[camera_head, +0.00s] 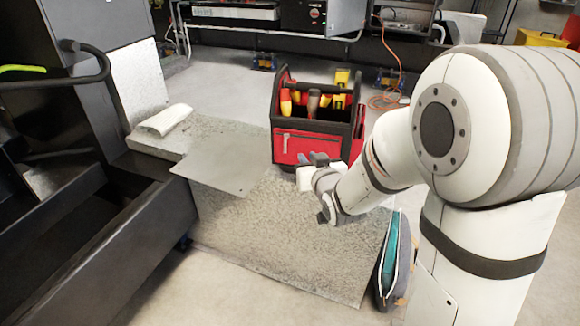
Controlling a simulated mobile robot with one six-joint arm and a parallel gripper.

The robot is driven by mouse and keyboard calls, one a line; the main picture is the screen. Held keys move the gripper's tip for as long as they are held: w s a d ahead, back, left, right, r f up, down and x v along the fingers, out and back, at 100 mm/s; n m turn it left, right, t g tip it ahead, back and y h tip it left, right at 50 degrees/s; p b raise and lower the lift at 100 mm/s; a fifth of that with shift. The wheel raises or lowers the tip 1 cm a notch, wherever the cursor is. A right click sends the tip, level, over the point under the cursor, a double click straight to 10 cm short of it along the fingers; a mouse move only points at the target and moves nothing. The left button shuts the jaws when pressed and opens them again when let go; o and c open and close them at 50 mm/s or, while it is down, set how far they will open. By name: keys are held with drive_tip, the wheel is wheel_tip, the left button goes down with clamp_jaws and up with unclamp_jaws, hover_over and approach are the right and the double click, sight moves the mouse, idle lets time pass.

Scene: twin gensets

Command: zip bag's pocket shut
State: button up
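The red and black tool bag (342,138) stands upright beyond the pale slab, with several yellow, orange and red tool handles showing in its open top. Its red front pocket (290,150) faces me, with a pale zip line along the pocket's upper part. Whether the zip is open or shut is too small to tell. My gripper (318,160) is at the lower right of the bag's front and hides part of the pocket. Its fingers are small and partly hidden by its own body, so I cannot tell their opening or whether they touch the bag.
A grey metal sheet (222,165) lies on the speckled slab (285,235). A folded white cloth (163,119) is at the left, near a dark machine frame (110,245). A grey and teal soft case (391,262) stands beside my arm. An orange cable (388,98) lies behind the bag.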

sight(285, 151)
drive_tip(key=w+a+f+b, duration=0.1)
drive_tip(key=w+a, duration=0.1)
drive_tip(key=w+a+f+t+y+b, duration=0.1)
drive_tip(key=w+a, duration=0.1)
drive_tip(key=w, duration=0.1)
drive_tip(key=w+a+f+y+b, duration=0.1)
drive_tip(key=w+a+b, duration=0.1)
drive_tip(key=w, duration=0.1)
drive_tip(key=shift+f+n+t, duration=0.3)
drive_tip(key=shift+f+t, duration=0.05)
drive_tip(key=shift+t, duration=0.05)
drive_tip(key=shift+c, duration=0.5)
clamp_jaws()
